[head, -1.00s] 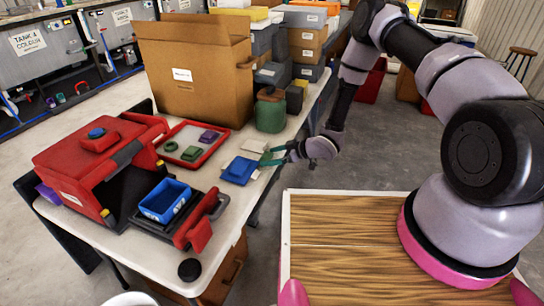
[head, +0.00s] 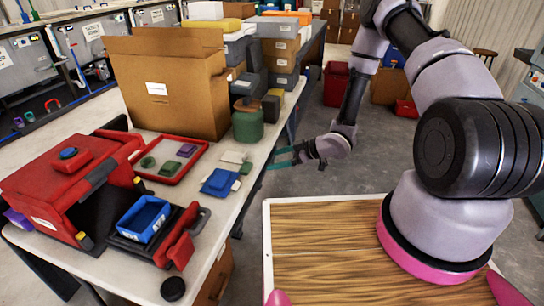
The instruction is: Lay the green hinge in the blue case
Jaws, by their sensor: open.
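A flat green piece with a raised top (head: 170,168), which looks like the green hinge, lies in a red tray on the white table. A rounder green piece (head: 147,162) lies beside it. The small shapes are hard to tell for sure. The blue case (head: 133,226) looks like the open blue box with a white label, on a black base in front of the red toolbox. My gripper (head: 280,157) is open, with teal fingers pointing left at the table's right edge. It appears empty, apart from the pieces and the case.
A purple piece (head: 187,150) shares the red tray (head: 188,173). A blue piece (head: 220,182) and a pale block (head: 234,157) lie between tray and gripper. The red toolbox (head: 50,180), a large cardboard box (head: 180,95) and a green canister (head: 248,125) stand on the table.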

